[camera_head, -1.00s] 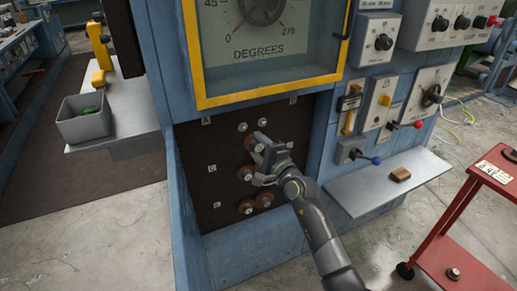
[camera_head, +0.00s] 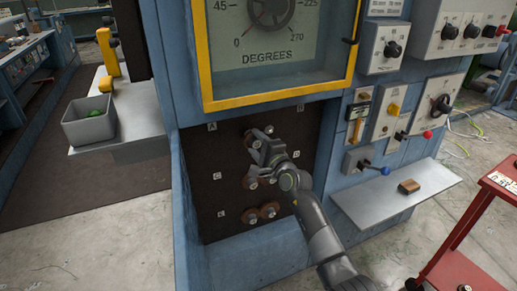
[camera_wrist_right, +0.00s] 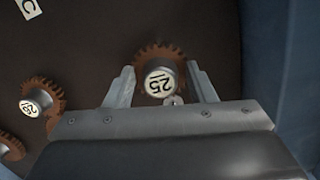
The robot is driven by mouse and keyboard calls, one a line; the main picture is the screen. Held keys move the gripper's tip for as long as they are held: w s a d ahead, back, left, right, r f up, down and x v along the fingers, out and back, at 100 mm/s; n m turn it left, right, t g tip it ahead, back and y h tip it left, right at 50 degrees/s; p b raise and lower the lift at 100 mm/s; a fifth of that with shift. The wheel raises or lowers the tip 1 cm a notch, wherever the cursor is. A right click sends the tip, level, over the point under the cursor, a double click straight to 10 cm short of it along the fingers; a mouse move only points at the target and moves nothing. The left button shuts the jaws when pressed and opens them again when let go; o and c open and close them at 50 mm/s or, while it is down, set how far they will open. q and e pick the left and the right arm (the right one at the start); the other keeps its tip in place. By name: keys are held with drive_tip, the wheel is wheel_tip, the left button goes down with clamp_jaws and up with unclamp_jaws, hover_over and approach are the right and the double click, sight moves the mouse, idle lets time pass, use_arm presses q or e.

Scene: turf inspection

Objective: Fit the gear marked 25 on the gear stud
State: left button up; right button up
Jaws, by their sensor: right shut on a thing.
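My right gripper (camera_head: 257,145) reaches to the upper part of the dark panel (camera_head: 200,190) below the dial. It is shut on a brown toothed gear (camera_head: 249,138) with a pale hub. In the right wrist view, this gear (camera_wrist_right: 158,82) sits between the fingers, its white hub face reading 25 upside down. In the head view it covers the place of the upper left stud. I cannot tell whether it is seated. A bare silver stud (camera_head: 268,130) shows just right of it. My left gripper is not in view.
Other gears (camera_head: 251,216) sit lower on the panel; one with a numbered hub (camera_wrist_right: 38,103) shows left in the wrist view. A grey shelf (camera_head: 430,190) with a brown block (camera_head: 409,187) juts out right. A red cart (camera_head: 470,220) stands at far right, a grey bin (camera_head: 90,130) at left.

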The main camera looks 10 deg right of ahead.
drive_tip(key=shift+r, duration=0.1)
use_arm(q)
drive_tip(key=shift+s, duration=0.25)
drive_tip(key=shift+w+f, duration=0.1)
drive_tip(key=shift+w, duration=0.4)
use_arm(e)
drive_tip(key=shift+w, duration=0.1)
use_arm(q)
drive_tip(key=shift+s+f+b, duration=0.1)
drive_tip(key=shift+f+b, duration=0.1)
drive_tip(key=shift+b, duration=0.1)
use_arm(e)
drive_tip(key=shift+w, duration=0.3)
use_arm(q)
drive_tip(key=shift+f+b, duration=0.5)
use_arm(e)
drive_tip(key=shift+x, duration=0.75)
drive_tip(key=o, duration=1.1)
